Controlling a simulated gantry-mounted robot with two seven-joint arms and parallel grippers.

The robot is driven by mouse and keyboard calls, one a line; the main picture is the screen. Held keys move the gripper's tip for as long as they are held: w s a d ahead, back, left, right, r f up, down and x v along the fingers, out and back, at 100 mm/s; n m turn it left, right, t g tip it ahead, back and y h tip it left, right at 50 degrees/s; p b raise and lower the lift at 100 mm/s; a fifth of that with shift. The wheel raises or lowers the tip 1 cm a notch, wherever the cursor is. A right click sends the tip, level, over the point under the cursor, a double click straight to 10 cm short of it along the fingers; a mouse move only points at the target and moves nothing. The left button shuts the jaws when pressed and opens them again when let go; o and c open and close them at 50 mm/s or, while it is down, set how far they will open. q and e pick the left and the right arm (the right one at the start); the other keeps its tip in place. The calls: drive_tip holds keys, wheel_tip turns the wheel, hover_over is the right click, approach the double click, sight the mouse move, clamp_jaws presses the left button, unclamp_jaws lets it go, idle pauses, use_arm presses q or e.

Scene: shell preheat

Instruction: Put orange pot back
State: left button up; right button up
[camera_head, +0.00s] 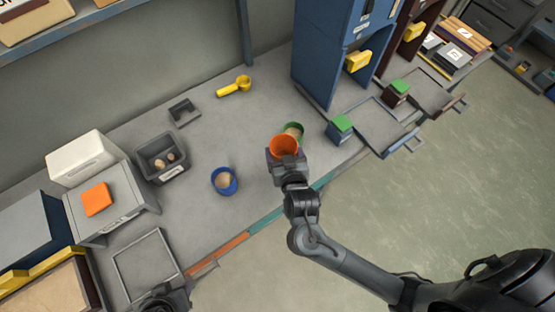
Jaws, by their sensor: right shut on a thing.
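The orange pot (284,145) is in the jaws of my right gripper (285,158), which is shut on it. The pot's open top faces the camera. It is over the right part of the grey bench, in front of a green pot (294,128) that it partly covers. The green pot has pale contents. I cannot tell whether the two pots touch or how high the orange pot is. A dark part of my left arm, apparently the left gripper (165,298), shows at the bottom edge; its jaws cannot be made out.
A blue pot (224,183) with pale contents stands left of the orange pot. A grey bin (164,172), a small dark tray (184,113) and a yellow scoop (235,87) are further left and back. A blue cabinet (325,75) and green-topped box (340,128) stand right. The bench middle is clear.

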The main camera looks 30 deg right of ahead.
drive_tip(key=f, duration=0.1)
drive_tip(key=s+f, duration=0.1)
drive_tip(key=a+f, duration=0.1)
drive_tip(key=shift+s+f+b, duration=0.15)
drive_tip(key=shift+f+b, duration=0.25)
drive_tip(key=w+a+f+b, duration=0.1)
drive_tip(key=w+f, duration=0.1)
drive_tip(key=w, duration=0.1)
drive_tip(key=w+f+b, duration=0.1)
drive_tip(key=w+f, duration=0.1)
drive_tip(key=w, duration=0.2)
drive_tip(key=w+a+f+b, duration=0.1)
drive_tip(key=w+f, duration=0.1)
drive_tip(key=w, duration=0.1)
drive_tip(key=shift+w+a+f, duration=0.3)
drive_tip(key=shift+w+f, duration=0.05)
drive_tip(key=shift+f, duration=0.05)
use_arm(q)
drive_tip(key=shift+a+f+b, duration=0.25)
drive_tip(key=shift+f, duration=1.05)
drive_tip(key=shift+a+f+b, duration=0.2)
drive_tip(key=shift+f, duration=1.05)
use_arm(e)
drive_tip(key=shift+f, duration=1.95)
drive_tip(key=shift+f, duration=0.1)
drive_tip(key=o, duration=1.3)
drive_tip(key=shift+f, duration=0.1)
use_arm(q)
drive_tip(key=shift+d, duration=0.1)
